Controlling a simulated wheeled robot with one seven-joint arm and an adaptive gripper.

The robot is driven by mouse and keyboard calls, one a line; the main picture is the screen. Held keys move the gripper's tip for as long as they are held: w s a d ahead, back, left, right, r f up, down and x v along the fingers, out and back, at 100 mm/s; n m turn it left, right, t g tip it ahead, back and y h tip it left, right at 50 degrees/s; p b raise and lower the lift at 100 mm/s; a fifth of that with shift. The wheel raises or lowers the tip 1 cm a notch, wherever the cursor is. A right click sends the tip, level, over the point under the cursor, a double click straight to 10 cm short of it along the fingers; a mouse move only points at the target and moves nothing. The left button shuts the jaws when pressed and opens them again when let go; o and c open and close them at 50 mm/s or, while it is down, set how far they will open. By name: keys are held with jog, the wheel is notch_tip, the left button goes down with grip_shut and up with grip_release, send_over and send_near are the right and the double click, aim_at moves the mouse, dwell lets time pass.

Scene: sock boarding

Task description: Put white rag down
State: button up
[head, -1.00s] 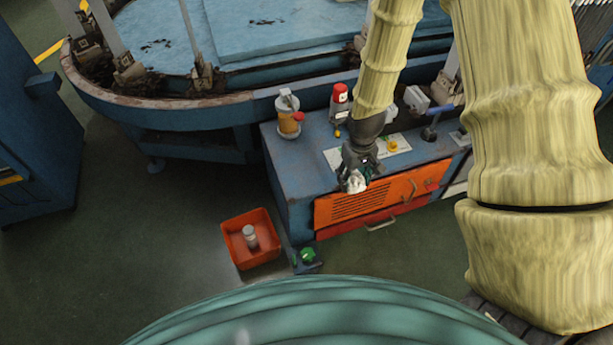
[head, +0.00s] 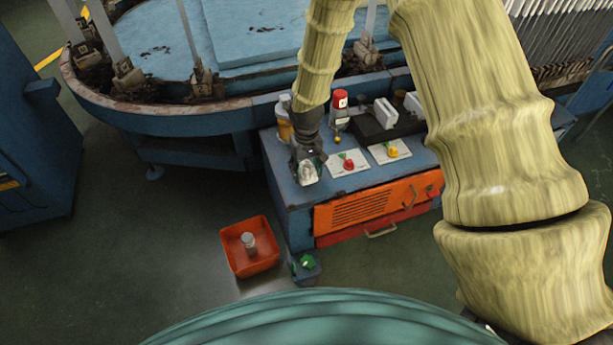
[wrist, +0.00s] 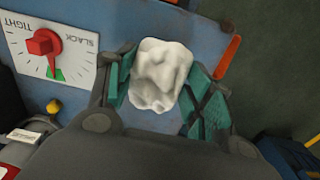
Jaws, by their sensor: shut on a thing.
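The white rag (wrist: 160,73) is a crumpled lump between the green-padded fingers of my gripper (wrist: 168,90) in the wrist view. My gripper is shut on it. In the head view my gripper (head: 307,166) hangs over the left front part of the blue cabinet top (head: 283,168), and the rag (head: 308,174) shows as a small pale patch at its tip. I cannot tell whether the rag touches the cabinet top.
Dial plates (head: 348,163) with red and yellow knobs lie right of my gripper. A red-capped container (head: 339,104) and an orange bottle (head: 284,120) stand behind. An orange bin (head: 236,262) holding a pale can (head: 249,243) is on the floor. A small green-topped item (head: 305,265) sits beside it.

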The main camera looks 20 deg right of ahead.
aim_at(306, 176)
jog(key=shift+f, duration=1.55)
jog(key=shift+f, duration=0.2)
jog(key=o, duration=1.1)
jog(key=shift+r, duration=0.1)
notch_tip(306, 176, up, 12)
jog(key=shift+r+p, duration=0.1)
jog(key=shift+p, duration=0.75)
jog(key=s+f, duration=0.9)
jog(key=f, duration=0.1)
jog(key=shift+m, duration=0.4)
jog(key=s+d+f, duration=0.1)
jog(key=s+f, duration=0.3)
jog(key=s, duration=0.5)
jog(key=s+d+f, duration=0.1)
jog(key=s+f, duration=0.3)
jog(key=s, duration=0.5)
jog(key=s+d+f, duration=0.1)
jog(key=s+f, duration=0.4)
jog(key=s, duration=0.4)
jog(key=shift+d, duration=0.2)
